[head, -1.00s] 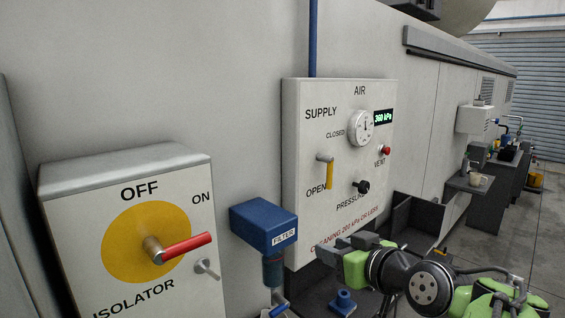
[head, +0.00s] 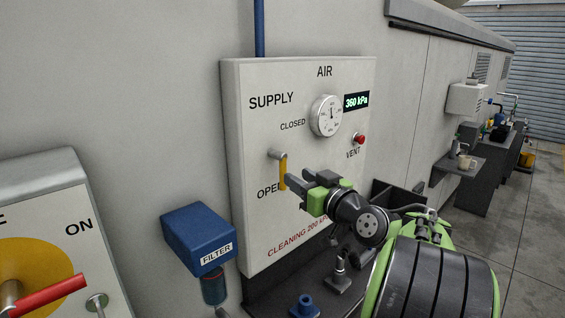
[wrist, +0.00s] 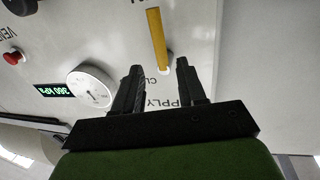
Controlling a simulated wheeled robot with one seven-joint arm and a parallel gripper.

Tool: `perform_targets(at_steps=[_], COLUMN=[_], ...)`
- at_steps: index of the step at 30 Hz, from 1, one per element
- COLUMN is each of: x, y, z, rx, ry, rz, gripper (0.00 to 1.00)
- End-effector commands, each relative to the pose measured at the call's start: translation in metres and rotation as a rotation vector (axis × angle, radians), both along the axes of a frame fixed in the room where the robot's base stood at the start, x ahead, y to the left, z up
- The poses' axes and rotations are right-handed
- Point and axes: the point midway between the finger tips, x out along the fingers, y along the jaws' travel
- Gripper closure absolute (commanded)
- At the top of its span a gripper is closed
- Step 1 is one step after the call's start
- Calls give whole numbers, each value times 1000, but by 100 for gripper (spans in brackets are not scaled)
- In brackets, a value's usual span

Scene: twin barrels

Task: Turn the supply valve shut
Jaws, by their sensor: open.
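The supply valve's yellow handle (head: 283,168) hangs down from its pivot on the white AIR panel (head: 245,225), pointing toward the OPEN label. My gripper (head: 289,184) is open with nothing held, its fingertips close to the handle's lower part in the head view. In the wrist view the yellow handle (wrist: 156,36) lies ahead of my gripper (wrist: 158,67), its pivot end showing between the two fingertips. I cannot tell whether a finger touches the handle. The fingers and wrist hide part of the OPEN label and the panel's lower right.
A gauge (head: 326,116), a display (head: 356,101) reading 360 kPa and a red vent button (head: 359,139) are on the panel. A blue filter (head: 198,238) juts out at lower left. The isolator box's red handle (head: 45,296) is further left.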

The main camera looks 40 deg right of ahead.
Motion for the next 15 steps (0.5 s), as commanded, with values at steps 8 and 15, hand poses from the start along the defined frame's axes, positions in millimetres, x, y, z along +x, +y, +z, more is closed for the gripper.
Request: perform_targets(at_steps=[8,15], x=[62,77], y=[-10,-13], z=[3,1], rx=[2,0], ry=[-1,0], rz=[4,0], gripper=[59,59])
